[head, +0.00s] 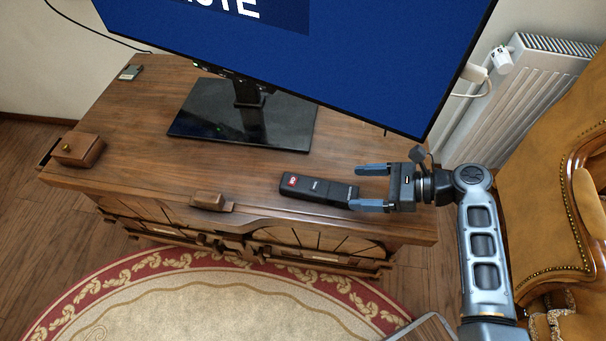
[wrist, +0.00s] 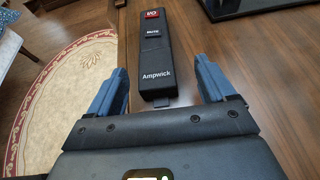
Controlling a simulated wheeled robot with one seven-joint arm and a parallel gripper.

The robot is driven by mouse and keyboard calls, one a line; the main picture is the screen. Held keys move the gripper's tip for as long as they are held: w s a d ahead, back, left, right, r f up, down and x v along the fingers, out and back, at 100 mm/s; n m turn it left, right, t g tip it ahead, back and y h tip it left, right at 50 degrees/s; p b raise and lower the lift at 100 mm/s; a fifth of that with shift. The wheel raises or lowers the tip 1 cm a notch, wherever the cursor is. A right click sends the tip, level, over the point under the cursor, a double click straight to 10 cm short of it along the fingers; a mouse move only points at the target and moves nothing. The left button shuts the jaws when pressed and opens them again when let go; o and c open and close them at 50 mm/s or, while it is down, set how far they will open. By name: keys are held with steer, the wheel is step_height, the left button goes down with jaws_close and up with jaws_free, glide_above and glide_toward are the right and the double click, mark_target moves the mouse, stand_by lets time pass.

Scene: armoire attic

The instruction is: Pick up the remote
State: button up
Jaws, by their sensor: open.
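The remote (head: 319,190) is a long black bar with a red button at its far end. It lies flat on the wooden cabinet top, near the front edge and in front of the television stand. In the wrist view the remote (wrist: 157,60) points away from me and reads "Ampwick". My gripper (head: 357,187) is open, with its two blue fingers pointing left at the near end of the remote. In the wrist view my gripper (wrist: 158,78) has one finger on each side of the remote's near end, with gaps on both sides. Contact is not visible.
The cabinet (head: 140,130) carries a large television (head: 370,60) on a black stand (head: 245,120), behind the remote. A small wooden box (head: 78,149) stands at the left end. A leather armchair (head: 560,150) and a radiator (head: 520,95) are at right. A rug (head: 200,305) lies in front.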

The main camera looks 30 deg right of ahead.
mark_target(327, 189)
steer(key=shift+s+a+b+x, duration=0.15)
steer(key=shift+b+x, duration=0.1)
steer(key=shift+x, duration=1.55)
steer(key=shift+s+a+b+x, duration=0.15)
steer(key=shift+b+x, duration=0.1)
steer(key=shift+x, duration=1.5)
steer(key=shift+r, duration=0.2)
steer(key=shift+c, duration=0.5)
steer(key=c, duration=1)
